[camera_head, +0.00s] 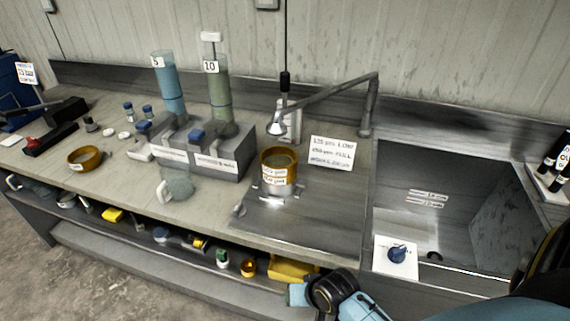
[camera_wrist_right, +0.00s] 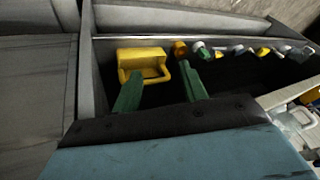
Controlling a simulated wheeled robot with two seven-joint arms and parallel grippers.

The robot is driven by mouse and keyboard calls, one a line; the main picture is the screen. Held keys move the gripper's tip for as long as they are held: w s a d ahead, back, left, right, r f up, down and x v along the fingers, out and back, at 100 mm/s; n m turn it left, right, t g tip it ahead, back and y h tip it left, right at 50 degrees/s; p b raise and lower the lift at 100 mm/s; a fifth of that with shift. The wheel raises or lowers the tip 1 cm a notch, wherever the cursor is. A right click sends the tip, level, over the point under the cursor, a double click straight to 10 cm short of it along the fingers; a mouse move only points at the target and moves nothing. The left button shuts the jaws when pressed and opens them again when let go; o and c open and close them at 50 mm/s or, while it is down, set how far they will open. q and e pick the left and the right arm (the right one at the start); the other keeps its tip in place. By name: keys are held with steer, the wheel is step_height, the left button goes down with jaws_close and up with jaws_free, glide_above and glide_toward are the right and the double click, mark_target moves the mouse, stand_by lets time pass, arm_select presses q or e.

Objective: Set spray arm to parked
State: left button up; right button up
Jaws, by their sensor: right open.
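The grey spray arm (camera_head: 325,97) pivots on a post at the back left corner of the sink (camera_head: 480,215) and reaches left over the counter. Its spray head (camera_head: 277,126) hangs close above and behind a brass sieve (camera_head: 279,168), not over the sink. My right gripper (camera_head: 298,294) is low at the counter's front edge, well apart from the spray arm. In the right wrist view its green fingers (camera_wrist_right: 161,88) are spread with nothing gripped, facing the shelf under the counter. The spray arm is not in that view. My left gripper is not in view.
A blue knob (camera_head: 397,253) on a white plate is at the sink's front left. A printed card (camera_head: 331,153) stands behind the sieve. Two tall cylinders (camera_head: 168,85) stand back left. A yellow container (camera_wrist_right: 142,64) sits on the under-counter shelf.

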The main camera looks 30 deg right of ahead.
mark_target(288, 82)
steer(key=w+d+r+m+t+p, duration=0.1)
steer(key=w+r+m+t, duration=0.15)
steer(key=r, duration=0.75)
steer(key=w+d+r+m+t+p, duration=0.1)
steer(key=w+r+m, duration=0.2)
steer(key=r, duration=0.7)
steer(key=w+d+r+m+t+h, duration=0.1)
steer(key=w+d+r+m+t, duration=0.5)
steer(key=r+m, duration=0.55)
steer(key=w+d+r+m+t+h, duration=0.1)
steer(key=w+d+r+m+t, duration=0.2)
steer(key=w+d+r+m, duration=0.8)
steer(key=w+a+m, duration=0.1)
steer(key=w, duration=0.2)
steer(key=w+a+f+m, duration=0.1)
steer(key=w, duration=0.2)
steer(key=w+a+m+p, duration=0.1)
steer(key=w, duration=0.2)
steer(key=shift+w+a+f, duration=0.15)
steer(key=shift+a+f, duration=0.1)
steer(key=shift+f, duration=0.05)
steer(key=shift+c, duration=0.4)
jaws_close()
